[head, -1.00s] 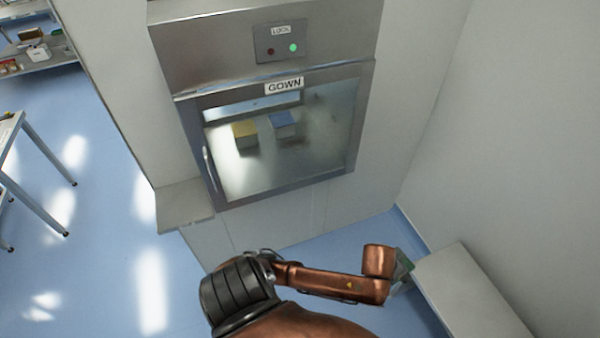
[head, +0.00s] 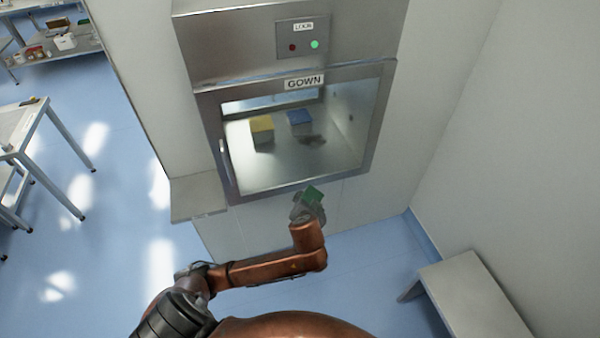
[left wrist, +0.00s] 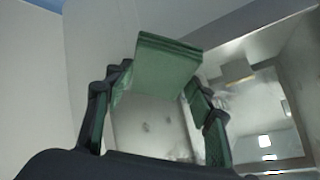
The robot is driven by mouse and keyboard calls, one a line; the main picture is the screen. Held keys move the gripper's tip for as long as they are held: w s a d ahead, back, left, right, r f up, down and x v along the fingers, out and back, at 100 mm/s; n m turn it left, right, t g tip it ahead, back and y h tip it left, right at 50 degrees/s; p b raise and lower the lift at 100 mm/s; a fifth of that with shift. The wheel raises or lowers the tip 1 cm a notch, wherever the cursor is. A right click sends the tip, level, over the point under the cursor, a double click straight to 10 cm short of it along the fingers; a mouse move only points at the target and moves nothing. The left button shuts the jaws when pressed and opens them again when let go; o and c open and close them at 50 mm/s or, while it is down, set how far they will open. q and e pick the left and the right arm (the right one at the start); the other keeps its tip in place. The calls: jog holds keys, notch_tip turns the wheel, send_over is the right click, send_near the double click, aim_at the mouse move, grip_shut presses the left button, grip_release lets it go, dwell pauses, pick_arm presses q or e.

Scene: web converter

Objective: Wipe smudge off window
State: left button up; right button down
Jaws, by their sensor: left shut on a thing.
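The window (head: 350,125) is the glass pane of a metal-framed hatch door labelled GOWN. A dark grey smudge (head: 312,140) shows on or behind its right-middle part, below a blue box. My left gripper (head: 309,202) is below the window's lower frame in the head view, shut on a folded green cloth (head: 314,194). In the left wrist view the cloth (left wrist: 160,68) sits between the fingers, ahead of the hatch and its glass (left wrist: 262,105). I cannot tell the exact gap to the glass. My right gripper is not in view.
The door handle (head: 226,165) is at the window's left edge. A metal ledge (head: 197,197) juts out left of the hatch. A low bench (head: 470,295) stands at the lower right by the wall. Yellow (head: 262,128) and blue (head: 299,117) boxes sit inside the hatch.

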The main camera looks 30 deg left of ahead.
pick_arm(q)
jog(key=w+a+r+m+t+y, duration=0.2)
jog(key=a+r+m+t, duration=0.1)
jog(key=r+m+t, duration=0.4)
notch_tip(320, 180, up, 4)
jog(key=t, duration=0.2)
jog(key=shift+w+a+m+t, duration=0.15)
jog(key=shift+a+m+t, duration=0.15)
jog(key=shift+a, duration=0.05)
jog(key=shift+d+r+m+t, duration=0.3)
jog(key=shift+d+m+t, duration=0.1)
jog(key=shift+c, duration=0.2)
jog(key=w+a, duration=0.3)
jog(key=a, duration=0.1)
jog(key=shift+w+a, duration=0.25)
jog(key=shift+w, duration=0.15)
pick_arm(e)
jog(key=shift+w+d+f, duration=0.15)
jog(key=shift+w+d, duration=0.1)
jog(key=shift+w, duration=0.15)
pick_arm(q)
jog(key=shift+w+a+b, duration=0.2)
jog(key=shift+a+b, duration=0.05)
jog(key=shift+b, duration=0.1)
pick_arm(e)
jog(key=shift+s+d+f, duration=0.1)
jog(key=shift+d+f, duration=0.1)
